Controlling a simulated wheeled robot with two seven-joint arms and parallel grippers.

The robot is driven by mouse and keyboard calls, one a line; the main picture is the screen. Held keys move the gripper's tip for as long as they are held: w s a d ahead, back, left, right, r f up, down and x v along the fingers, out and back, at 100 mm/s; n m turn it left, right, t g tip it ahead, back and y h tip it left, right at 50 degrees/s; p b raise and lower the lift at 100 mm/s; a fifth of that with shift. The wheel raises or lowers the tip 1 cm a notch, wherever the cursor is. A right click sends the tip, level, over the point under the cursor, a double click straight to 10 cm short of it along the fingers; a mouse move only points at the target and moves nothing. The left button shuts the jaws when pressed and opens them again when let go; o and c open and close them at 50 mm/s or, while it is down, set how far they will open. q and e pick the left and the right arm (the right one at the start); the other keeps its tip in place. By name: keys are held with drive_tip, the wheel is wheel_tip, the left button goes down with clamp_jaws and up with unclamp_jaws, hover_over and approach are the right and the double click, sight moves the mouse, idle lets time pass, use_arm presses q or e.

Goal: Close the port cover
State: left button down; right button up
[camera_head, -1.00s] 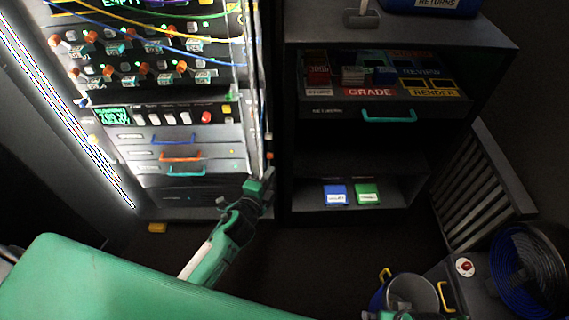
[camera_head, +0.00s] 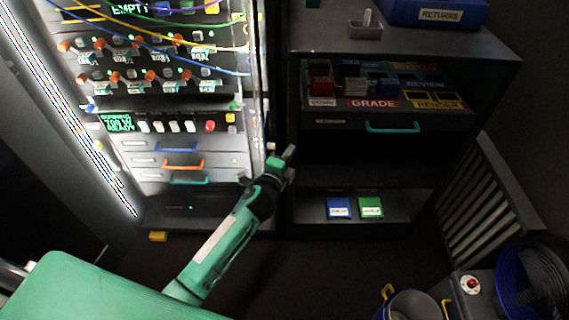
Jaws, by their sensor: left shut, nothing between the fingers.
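I cannot make out a port cover for certain. The equipment rack (camera_head: 190,102) stands at the left, brightly lit, with rows of knobs, cables and a small green screen (camera_head: 119,122). My left gripper (camera_head: 285,157) is at the rack's right front edge, in front of the gap between the rack and the dark cabinet. It is shut and nothing shows between its fingers. A small pale knob-like part (camera_head: 271,147) shows just left of the fingertips; I cannot tell whether they touch. My right gripper is out of view.
The dark cabinet (camera_head: 405,42) has an open drawer of labelled boxes with a teal handle (camera_head: 392,127). A blue box (camera_head: 338,208) and a green box (camera_head: 371,208) lie on its lower shelf. A bucket (camera_head: 413,306) stands at the bottom right.

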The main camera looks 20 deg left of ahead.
use_arm(q)
drive_tip(key=a, duration=0.1)
drive_tip(key=s+a, duration=0.1)
drive_tip(key=a, duration=0.1)
drive_tip(key=shift+a, duration=0.3)
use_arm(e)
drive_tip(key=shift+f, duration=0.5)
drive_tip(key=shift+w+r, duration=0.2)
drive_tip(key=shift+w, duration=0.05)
use_arm(q)
drive_tip(key=shift+a, duration=0.1)
